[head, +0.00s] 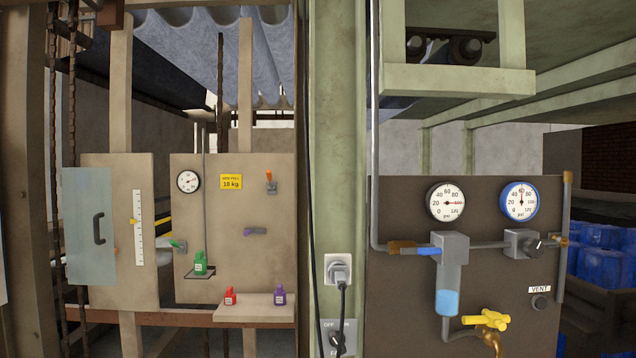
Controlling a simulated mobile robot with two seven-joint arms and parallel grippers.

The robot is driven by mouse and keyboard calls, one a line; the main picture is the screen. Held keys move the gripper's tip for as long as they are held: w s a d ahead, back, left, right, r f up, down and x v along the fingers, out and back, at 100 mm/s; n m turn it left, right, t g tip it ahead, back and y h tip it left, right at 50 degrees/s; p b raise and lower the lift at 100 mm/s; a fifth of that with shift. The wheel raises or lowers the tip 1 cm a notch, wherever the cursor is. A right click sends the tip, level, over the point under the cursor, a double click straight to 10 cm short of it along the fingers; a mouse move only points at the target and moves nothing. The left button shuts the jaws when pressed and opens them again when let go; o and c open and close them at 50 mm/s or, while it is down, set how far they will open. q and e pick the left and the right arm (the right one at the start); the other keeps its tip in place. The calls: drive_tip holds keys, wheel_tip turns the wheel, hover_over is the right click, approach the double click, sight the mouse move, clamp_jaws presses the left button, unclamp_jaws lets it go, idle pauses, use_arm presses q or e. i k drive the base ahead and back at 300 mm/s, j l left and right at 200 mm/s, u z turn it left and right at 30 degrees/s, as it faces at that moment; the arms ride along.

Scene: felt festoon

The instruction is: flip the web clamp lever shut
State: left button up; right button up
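The pale left panel (236,270) carries several small levers, and no readable label marks one as the web clamp lever. A lever with an orange tip (269,176) points up on a grey bracket at the upper right. A purple handle (255,232) lies roughly level below it. A green-tipped lever (177,244) sits near the panel's left edge. I cannot tell from this view which is the clamp lever, or whether any is open or shut. Neither of my grippers is in view.
A small gauge (188,181) and yellow label (231,182) sit on the left panel. A green weight (200,263) hangs on a pan. Red (230,296) and purple (280,295) weights stand on a shelf (255,309). A green post (338,180) separates the brown gauge panel (400,290).

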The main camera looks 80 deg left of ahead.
sight(268, 172)
drive_tip(key=u, duration=2.8)
drive_tip(key=j+z, duration=0.1)
drive_tip(key=z, duration=0.9)
drive_tip(key=j+z, duration=0.35)
drive_tip(key=i+j+z, duration=0.1)
drive_tip(key=j+z, duration=0.5)
drive_tip(key=j, duration=0.15)
drive_tip(key=k+j+z, duration=0.1)
drive_tip(key=j+z, duration=0.15)
drive_tip(key=k+j+z, duration=0.1)
drive_tip(key=j, duration=0.3)
drive_tip(key=k+j, duration=0.1)
drive_tip(key=j, duration=0.3)
drive_tip(key=k+j+z, duration=0.15)
drive_tip(key=j, duration=0.2)
drive_tip(key=k+j+z, duration=0.1)
drive_tip(key=j, duration=0.3)
